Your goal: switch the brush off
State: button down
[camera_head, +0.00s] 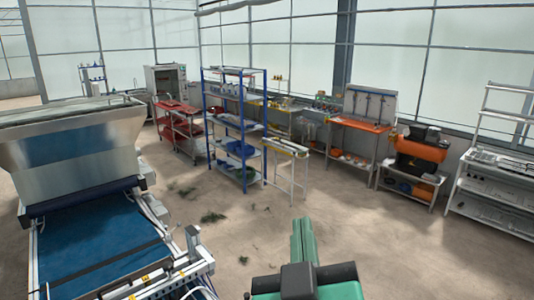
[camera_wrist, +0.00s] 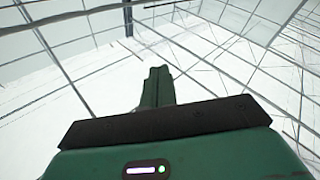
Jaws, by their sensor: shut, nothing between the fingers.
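The tray seeder stands at the left in the head view, with a large metal hopper (camera_head: 75,150) above a blue belt (camera_head: 100,245). A dark blue roller-like part (camera_head: 80,195) lies under the hopper; I cannot tell whether it is the brush. No brush switch can be made out. My green gripper (camera_head: 303,224) is at the bottom centre, right of the seeder and apart from it. It is shut and empty. In the wrist view, my gripper (camera_wrist: 158,72) has its fingers together, with only the greenhouse glazing and frame beyond.
A metal side rail (camera_head: 150,280) with fittings and cables runs along the belt's right edge. Further back stand a blue shelf rack (camera_head: 240,130), a red cart (camera_head: 180,120), an orange bench (camera_head: 355,125) and an orange machine (camera_head: 420,150). The concrete floor (camera_head: 400,240) at right is clear.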

jog(key=s+a+r+m+t+y, duration=0.1)
jog(key=s+a+r+m+t, duration=0.2)
jog(key=s+r, duration=0.7)
jog(key=s+a+t, duration=0.1)
jog(key=a, duration=0.1)
jog(key=shift+s+a+y+p, duration=0.15)
jog(key=shift+a+y+p, duration=0.15)
jog(key=shift+a+y, duration=0.1)
